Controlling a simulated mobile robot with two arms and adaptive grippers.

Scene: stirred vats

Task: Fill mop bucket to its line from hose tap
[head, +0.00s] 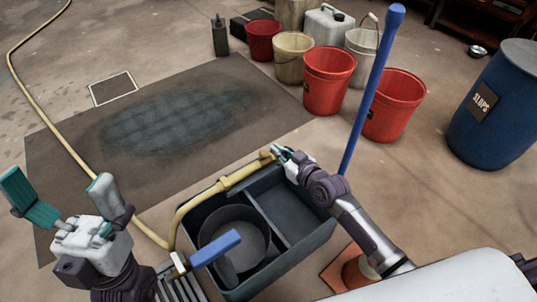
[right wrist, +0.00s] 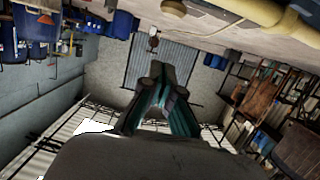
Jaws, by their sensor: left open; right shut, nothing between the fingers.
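The mop bucket (head: 299,256) is a dark blue-grey box with compartments, low centre in the head view. A round dark basket or opening (head: 232,232) sits in its left part. The yellow hose (head: 180,222) rises from the floor and arches over the bucket. Its tap end (head: 265,157) lies by the bucket's far rim. My right gripper (head: 281,152) is shut and empty beside that end; I cannot tell whether they touch. Its teal fingers also show in the right wrist view (right wrist: 163,88). My left gripper (head: 62,190) is open and empty, left of the bucket. I see no fill line or water stream.
A blue lever (head: 215,248) stands at the bucket's near left side. A blue pole (head: 366,110) rises behind it. Red buckets (head: 328,80), a cream bucket (head: 293,57) and a blue slops drum (head: 497,105) stand beyond. A dark mat (head: 70,160) with a damp patch lies left.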

